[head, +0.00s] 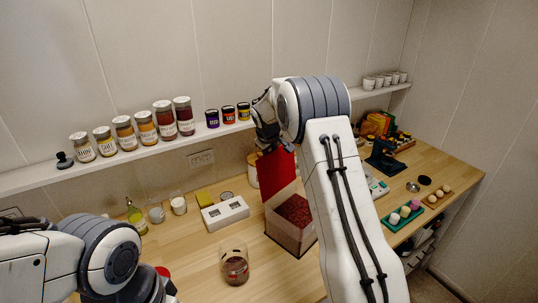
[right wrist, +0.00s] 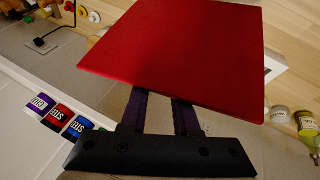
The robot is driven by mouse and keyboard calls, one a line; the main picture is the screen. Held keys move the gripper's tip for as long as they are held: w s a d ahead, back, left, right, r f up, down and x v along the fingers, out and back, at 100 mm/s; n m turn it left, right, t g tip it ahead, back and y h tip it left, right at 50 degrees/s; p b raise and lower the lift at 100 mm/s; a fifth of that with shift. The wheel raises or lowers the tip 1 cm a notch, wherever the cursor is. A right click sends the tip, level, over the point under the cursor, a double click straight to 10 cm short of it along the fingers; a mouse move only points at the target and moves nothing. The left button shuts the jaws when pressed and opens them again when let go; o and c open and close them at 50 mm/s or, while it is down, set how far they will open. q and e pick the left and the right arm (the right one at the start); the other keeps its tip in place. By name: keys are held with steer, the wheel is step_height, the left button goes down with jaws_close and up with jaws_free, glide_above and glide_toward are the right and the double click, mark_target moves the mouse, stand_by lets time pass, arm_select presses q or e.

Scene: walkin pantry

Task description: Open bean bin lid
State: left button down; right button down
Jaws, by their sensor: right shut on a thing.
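The bean bin (head: 293,238) is a clear box of dark red beans on the wooden counter, just below my right forearm in the head view. Its red lid (head: 278,170) stands raised, steeply tilted, at the bin's back left side, and the bin's top shows open. The lid fills the upper middle of the right wrist view (right wrist: 180,50). My right gripper (head: 266,138) is shut on the lid's upper edge; its two fingers (right wrist: 160,112) meet that edge. My left arm is at the lower left; dark parts near its gripper show, but its fingertips do not.
A wall shelf (head: 130,155) holds labelled jars above. Green and wooden trays (head: 402,216) sit on the right counter. The counter's front middle is mostly clear.

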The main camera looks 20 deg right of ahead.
steer(key=shift+s+a+f, duration=0.1)
steer(key=shift+s+f, duration=0.05)
steer(key=shift+f, duration=0.3)
steer(key=c, duration=0.7)
jaws_free()
steer(key=shift+r, duration=0.15)
steer(key=shift+r, duration=0.15)
